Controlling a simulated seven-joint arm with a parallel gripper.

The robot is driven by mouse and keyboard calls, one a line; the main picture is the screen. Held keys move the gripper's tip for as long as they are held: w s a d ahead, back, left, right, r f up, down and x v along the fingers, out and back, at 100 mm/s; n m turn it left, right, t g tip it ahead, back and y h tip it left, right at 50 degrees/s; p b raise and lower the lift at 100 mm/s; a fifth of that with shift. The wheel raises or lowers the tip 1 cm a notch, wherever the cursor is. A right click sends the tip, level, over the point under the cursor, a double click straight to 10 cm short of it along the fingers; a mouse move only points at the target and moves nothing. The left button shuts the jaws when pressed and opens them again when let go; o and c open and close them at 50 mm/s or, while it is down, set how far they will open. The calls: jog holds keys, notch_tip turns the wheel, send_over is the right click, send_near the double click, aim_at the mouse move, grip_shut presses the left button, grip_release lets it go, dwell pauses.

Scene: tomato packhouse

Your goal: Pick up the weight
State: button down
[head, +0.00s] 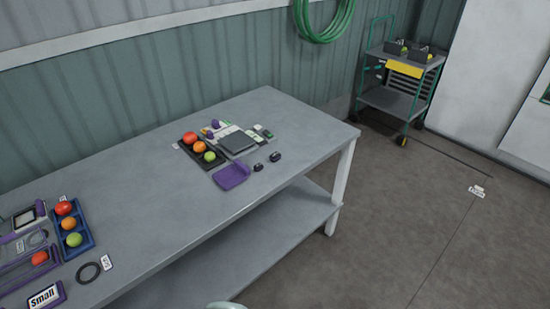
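Two small dark, rounded objects sit on the grey table (170,215) near its front edge, right of a purple tray (231,176). The larger one (275,156) is farther right; the smaller one (258,167) is beside it, apart. They look like weights, but they are too small to be sure. A grey scale-like plate (238,141) lies just behind them. My gripper is not in view; only a pale rounded piece, possibly part of my arm, shows at the bottom edge.
A dark tray (209,164) holds red, orange and green tomatoes. A blue tray (87,241) with tomatoes, a black ring (88,272) and a "Small" label (45,296) are at the left. The table's middle is clear. A green-framed cart (392,103) stands beyond.

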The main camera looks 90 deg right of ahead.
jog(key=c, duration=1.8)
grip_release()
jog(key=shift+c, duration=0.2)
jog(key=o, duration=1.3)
